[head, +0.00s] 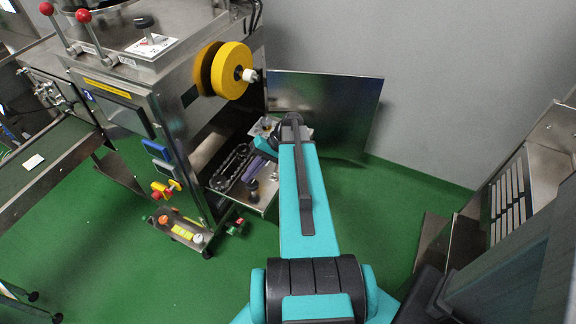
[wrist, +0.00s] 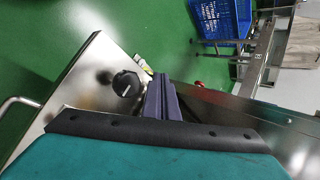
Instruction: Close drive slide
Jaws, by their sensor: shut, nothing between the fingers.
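The drive slide (head: 266,204) is a metal plate that sticks out of the open lower bay of the packing machine. A dark chain (head: 232,166) lies in the bay behind it. The slide carries a black knob (head: 253,186). In the wrist view the plate (wrist: 88,75) lies at the left, with the knob (wrist: 127,83) on it and a bar handle (wrist: 18,103) at its left. My gripper (head: 254,167) has purple fingers, also seen in the wrist view (wrist: 158,85). They are shut and empty, close to the knob; I cannot tell whether they touch the slide.
An open metal door panel (head: 335,105) stands behind my arm. Yellow reels (head: 232,70) hang above the bay. A blue crate (wrist: 220,18) stands in the wrist view's upper right. Green floor (head: 375,215) is free between my arm and the metal unit (head: 520,190) at right.

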